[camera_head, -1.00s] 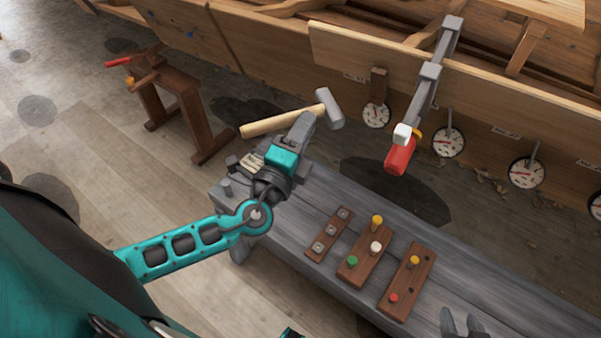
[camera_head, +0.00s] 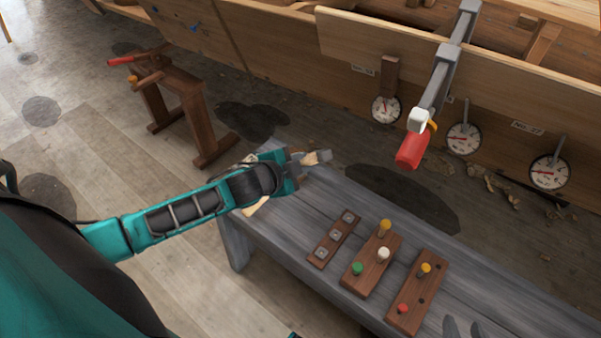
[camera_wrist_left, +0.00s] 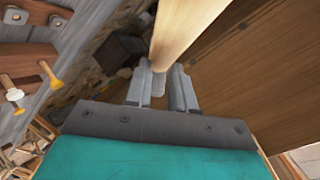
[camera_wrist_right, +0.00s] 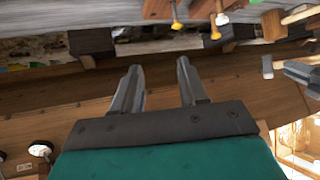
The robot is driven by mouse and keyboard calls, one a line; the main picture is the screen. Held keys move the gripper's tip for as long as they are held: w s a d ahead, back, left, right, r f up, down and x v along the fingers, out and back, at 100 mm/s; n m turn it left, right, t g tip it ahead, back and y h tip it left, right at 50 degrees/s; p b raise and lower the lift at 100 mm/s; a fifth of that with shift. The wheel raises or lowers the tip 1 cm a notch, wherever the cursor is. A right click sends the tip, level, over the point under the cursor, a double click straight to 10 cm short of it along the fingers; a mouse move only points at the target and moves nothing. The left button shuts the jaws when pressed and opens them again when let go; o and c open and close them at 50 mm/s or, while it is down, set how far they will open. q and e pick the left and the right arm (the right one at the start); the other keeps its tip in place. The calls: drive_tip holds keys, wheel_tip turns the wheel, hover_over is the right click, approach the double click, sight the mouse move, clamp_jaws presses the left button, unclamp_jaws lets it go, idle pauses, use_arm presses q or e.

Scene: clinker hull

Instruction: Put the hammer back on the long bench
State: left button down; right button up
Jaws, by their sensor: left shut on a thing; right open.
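My left gripper (camera_head: 297,168) is shut on the pale wooden handle of the hammer (camera_head: 257,206). In the head view the gripper and arm hide most of the hammer; only a piece of handle and a small part at the gripper's far side show. In the left wrist view the hammer's handle (camera_wrist_left: 190,32) runs up between the fingers (camera_wrist_left: 162,85). The hammer is held over or beside the left end of the long grey bench (camera_head: 300,220); I cannot tell whether they touch. My right gripper (camera_wrist_right: 160,75) is open and empty.
Dark wooden blocks with coloured pegs (camera_head: 371,265) and a narrow strip (camera_head: 334,240) lie on the bench. A red-tipped clamp (camera_head: 412,150) hangs from the plank hull (camera_head: 270,50), near round dials (camera_head: 463,137). A brown trestle (camera_head: 180,100) stands at the left.

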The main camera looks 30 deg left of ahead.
use_arm(q)
drive_tip(key=f, duration=0.1)
drive_tip(key=f+n+g+h+b, duration=0.1)
drive_tip(key=w+f+n+g+h+b, duration=0.1)
drive_tip(key=shift+a+f, duration=0.35)
drive_tip(key=shift+w+a+f+n+g+h+b, duration=0.1)
drive_tip(key=shift+w+f+n+g+h+b, duration=0.35)
drive_tip(key=shift+f+b, duration=1.3)
drive_tip(key=shift+w+a+f+n+g+h+b, duration=0.15)
drive_tip(key=shift+f+n+g+b, duration=0.3)
drive_tip(key=shift+f+b, duration=1.25)
drive_tip(key=shift+w+d+f+n+g+h+b, duration=0.1)
drive_tip(key=shift+w+f+n+g+h+b, duration=0.35)
drive_tip(key=shift+f+b, duration=1.3)
drive_tip(key=shift+s+r+t, duration=0.15)
drive_tip(key=shift+r+t, duration=0.1)
use_arm(e)
drive_tip(key=w+a+f+y, duration=0.1)
drive_tip(key=a+f, duration=0.2)
drive_tip(key=f, duration=0.4)
drive_tip(key=shift+w+f, duration=0.3)
use_arm(q)
drive_tip(key=shift+f+b, duration=0.45)
use_arm(e)
drive_tip(key=shift+d+f, duration=0.1)
drive_tip(key=shift+f, duration=0.45)
